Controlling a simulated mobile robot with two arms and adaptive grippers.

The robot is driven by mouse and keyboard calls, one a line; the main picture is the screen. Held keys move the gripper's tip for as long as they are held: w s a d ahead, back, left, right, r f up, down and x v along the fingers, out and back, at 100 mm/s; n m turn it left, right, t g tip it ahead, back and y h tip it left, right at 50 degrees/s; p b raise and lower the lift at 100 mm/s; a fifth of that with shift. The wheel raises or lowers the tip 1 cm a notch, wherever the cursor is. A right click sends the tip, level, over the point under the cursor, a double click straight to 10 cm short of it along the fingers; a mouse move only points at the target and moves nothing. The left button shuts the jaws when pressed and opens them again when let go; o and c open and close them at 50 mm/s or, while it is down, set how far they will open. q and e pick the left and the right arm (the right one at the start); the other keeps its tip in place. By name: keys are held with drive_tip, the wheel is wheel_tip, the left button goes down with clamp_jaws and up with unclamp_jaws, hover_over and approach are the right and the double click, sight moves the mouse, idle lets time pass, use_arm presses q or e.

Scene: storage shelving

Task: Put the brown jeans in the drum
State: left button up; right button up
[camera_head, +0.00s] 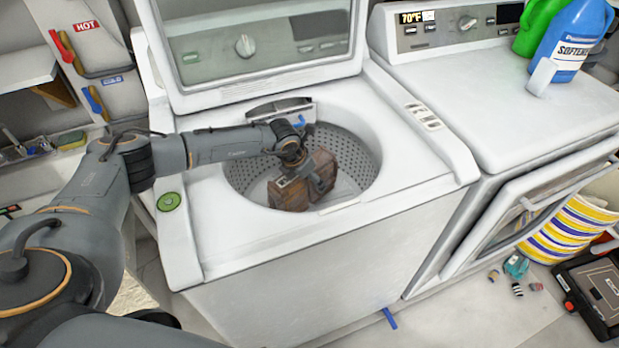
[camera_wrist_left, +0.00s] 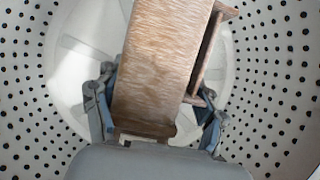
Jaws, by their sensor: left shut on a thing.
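The brown jeans (camera_head: 318,172) show as a stiff, folded brown bundle inside the drum (camera_head: 352,150) of the open top-loading washer. My left gripper (camera_head: 293,163) reaches down through the drum opening and is shut on the jeans. In the left wrist view the jeans (camera_wrist_left: 160,62) lie between the two fingers (camera_wrist_left: 155,110), with the perforated drum wall (camera_wrist_left: 262,75) around them. I cannot tell whether the jeans touch the drum floor. My right gripper is not in view.
The washer lid (camera_head: 262,50) stands open behind the drum. A striped basket (camera_head: 572,228) and small items lie on the floor at right.

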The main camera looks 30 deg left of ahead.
use_arm(q)
drive_tip(key=shift+f+b, duration=0.4)
drive_tip(key=shift+f, duration=0.2)
drive_tip(key=o, duration=1.6)
drive_tip(key=shift+r, duration=0.1)
drive_tip(key=shift+r+p, duration=0.35)
drive_tip(key=shift+p, duration=0.05)
drive_tip(key=shift+r+p, duration=0.4)
drive_tip(key=shift+r, duration=0.15)
drive_tip(key=b+v, duration=0.1)
drive_tip(key=v, duration=1)
drive_tip(key=shift+s+a+r, duration=0.1)
drive_tip(key=shift+s+r, duration=0.05)
drive_tip(key=shift+r, duration=0.05)
